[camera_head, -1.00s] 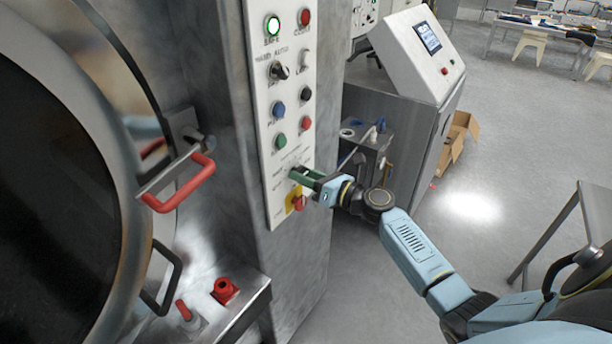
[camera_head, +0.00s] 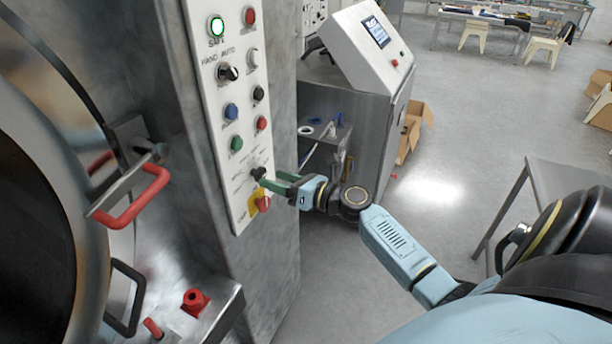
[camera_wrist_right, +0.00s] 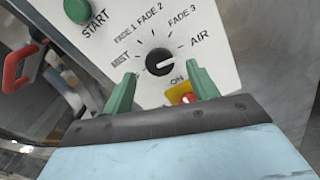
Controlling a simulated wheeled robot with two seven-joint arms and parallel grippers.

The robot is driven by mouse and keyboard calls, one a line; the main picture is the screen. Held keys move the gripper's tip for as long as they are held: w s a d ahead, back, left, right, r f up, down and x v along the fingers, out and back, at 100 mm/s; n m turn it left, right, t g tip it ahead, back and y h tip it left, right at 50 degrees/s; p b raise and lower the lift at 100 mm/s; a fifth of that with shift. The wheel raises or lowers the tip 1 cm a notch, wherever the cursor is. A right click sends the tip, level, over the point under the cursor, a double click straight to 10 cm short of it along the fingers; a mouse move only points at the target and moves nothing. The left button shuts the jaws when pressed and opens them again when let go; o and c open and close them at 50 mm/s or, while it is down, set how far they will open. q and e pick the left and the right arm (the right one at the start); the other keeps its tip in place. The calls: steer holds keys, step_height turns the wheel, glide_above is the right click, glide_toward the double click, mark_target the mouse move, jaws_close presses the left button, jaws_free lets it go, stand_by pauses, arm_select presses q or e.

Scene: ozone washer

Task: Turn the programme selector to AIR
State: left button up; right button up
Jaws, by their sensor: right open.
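The programme selector is a black knob (camera_wrist_right: 160,62) on a white panel. Labels MIST, FADE 1, FADE 2, FADE 3 and AIR (camera_wrist_right: 200,38) arc around it. A pale mark on the knob faces right, toward the AIR side; whether it lines up exactly with AIR I cannot tell. In the head view the knob (camera_head: 258,173) sits low on the panel. My right gripper (camera_wrist_right: 162,84) is open and empty, its green fingertips spread on either side just below the knob in the wrist view. The right gripper (camera_head: 272,181) is close to the panel in the head view. My left gripper is out of view.
A red switch on a yellow plate (camera_head: 263,203) sits just below the selector. The green START button (camera_wrist_right: 77,10) and other buttons are above. A red door handle (camera_head: 135,205) juts out left. A steel cabinet (camera_head: 367,130) stands behind my right arm.

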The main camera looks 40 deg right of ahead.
steer(key=b+v, duration=0.1)
steer(key=v, duration=0.9)
steer(key=shift+a, duration=0.1)
